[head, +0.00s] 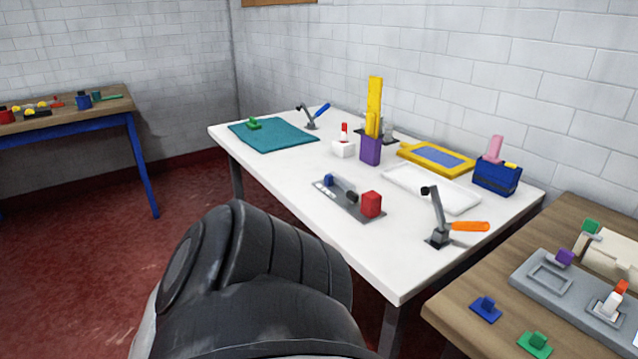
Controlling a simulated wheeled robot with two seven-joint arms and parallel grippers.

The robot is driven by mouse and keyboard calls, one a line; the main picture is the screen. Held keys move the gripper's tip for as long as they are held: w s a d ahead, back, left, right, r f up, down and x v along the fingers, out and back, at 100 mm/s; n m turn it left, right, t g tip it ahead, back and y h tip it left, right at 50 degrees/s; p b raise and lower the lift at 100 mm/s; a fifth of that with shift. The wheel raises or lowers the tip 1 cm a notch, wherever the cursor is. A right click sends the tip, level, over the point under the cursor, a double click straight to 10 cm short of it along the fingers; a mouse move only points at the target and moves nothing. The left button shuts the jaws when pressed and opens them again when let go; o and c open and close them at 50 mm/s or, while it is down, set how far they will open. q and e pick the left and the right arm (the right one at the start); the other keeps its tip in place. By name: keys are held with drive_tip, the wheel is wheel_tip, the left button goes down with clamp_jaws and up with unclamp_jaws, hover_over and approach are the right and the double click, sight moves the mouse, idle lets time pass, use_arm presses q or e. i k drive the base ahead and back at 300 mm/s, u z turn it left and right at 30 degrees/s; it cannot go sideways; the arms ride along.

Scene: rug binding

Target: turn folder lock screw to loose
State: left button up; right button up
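I cannot tell for sure which part is the folder lock screw. A grey plate device (352,203) lies near the front edge of the white table, with a red block (371,204), a small blue part (329,180) and a dark round knob (352,196) on it. On the wooden table at the right, a grey machine bed (549,277) carries a purple knob (564,257) and a white part with a red-orange top (613,297). Neither gripper is in view. A black arm link of mine fills the bottom middle and hides the floor behind it.
The white table (290,183) also holds a teal mat (273,136), a blue-handled clamp (313,117), an orange-handled clamp (440,225), a purple holder (370,150), a white tray (430,187) and a blue box (497,177). Red floor (80,250) is clear at the left.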

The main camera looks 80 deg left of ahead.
sight(353, 197)
drive_tip(key=u, duration=2.55)
